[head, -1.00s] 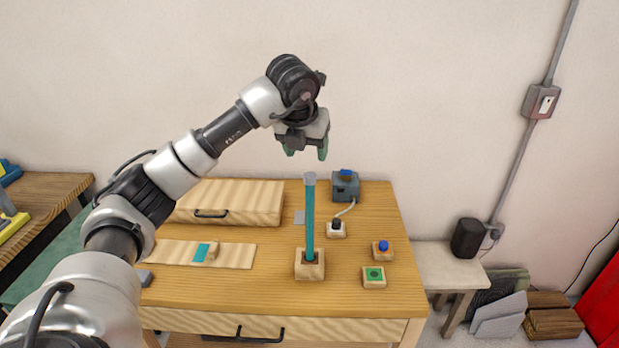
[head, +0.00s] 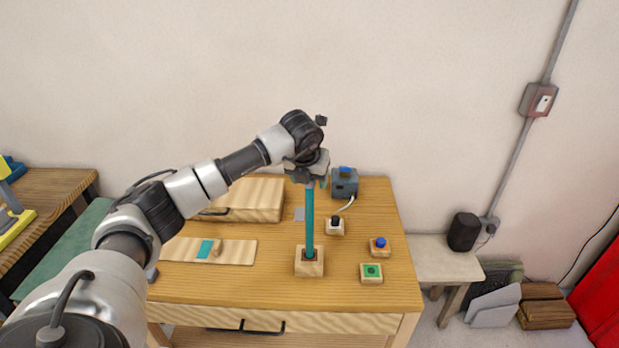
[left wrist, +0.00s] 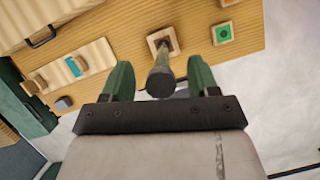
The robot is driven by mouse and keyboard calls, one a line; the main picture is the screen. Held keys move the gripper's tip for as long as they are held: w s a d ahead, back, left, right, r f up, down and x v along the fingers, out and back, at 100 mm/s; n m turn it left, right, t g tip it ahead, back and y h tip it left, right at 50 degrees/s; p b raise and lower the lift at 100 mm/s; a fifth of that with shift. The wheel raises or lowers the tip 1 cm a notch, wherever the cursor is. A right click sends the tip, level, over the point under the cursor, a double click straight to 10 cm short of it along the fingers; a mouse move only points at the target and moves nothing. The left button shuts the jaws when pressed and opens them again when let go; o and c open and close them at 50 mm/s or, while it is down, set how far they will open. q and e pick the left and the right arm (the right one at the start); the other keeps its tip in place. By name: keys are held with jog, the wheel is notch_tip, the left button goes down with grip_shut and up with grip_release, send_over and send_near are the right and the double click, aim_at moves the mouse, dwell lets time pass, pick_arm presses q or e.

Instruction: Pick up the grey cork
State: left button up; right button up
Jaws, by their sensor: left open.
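The grey cork (left wrist: 160,83) tops a tall teal glass rod (head: 309,225) standing upright in a square wooden holder (head: 309,268). In the left wrist view the cork sits between the two green fingers of my left gripper (left wrist: 158,68), with a gap on each side. In the head view my left gripper (head: 309,183) points down at the rod's top and mostly hides the cork there. The gripper is open and empty. My right gripper is not in view.
A grey box with a blue top (head: 344,183) stands behind the rod, cabled to a black-knobbed block (head: 335,226). Blue-button (head: 380,247) and green-topped (head: 371,273) blocks are at right. A wooden case (head: 255,200) and a board with a teal patch (head: 235,251) lie left.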

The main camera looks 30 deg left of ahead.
pick_arm(q)
jog(key=shift+c, duration=0.2)
jog(key=c, duration=0.9)
jog(key=shift+r+b, duration=0.5)
notch_tip(320, 180, up, 3)
jog(key=shift+f+b, duration=0.2)
jog(key=shift+b, duration=0.7)
jog(key=shift+w+d+r+b, duration=0.25)
jog(key=shift+d+r+b, duration=0.4)
jog(key=shift+d+r, duration=0.95)
jog(key=shift+w+d+r+b, duration=0.3)
jog(key=shift+d+r+b, duration=0.45)
jog(key=shift+d, duration=1.5)
jog(key=shift+w+d+r+b, duration=0.25)
jog(key=shift+d+r+b, duration=0.3)
jog(key=shift+d+r, duration=1.1)
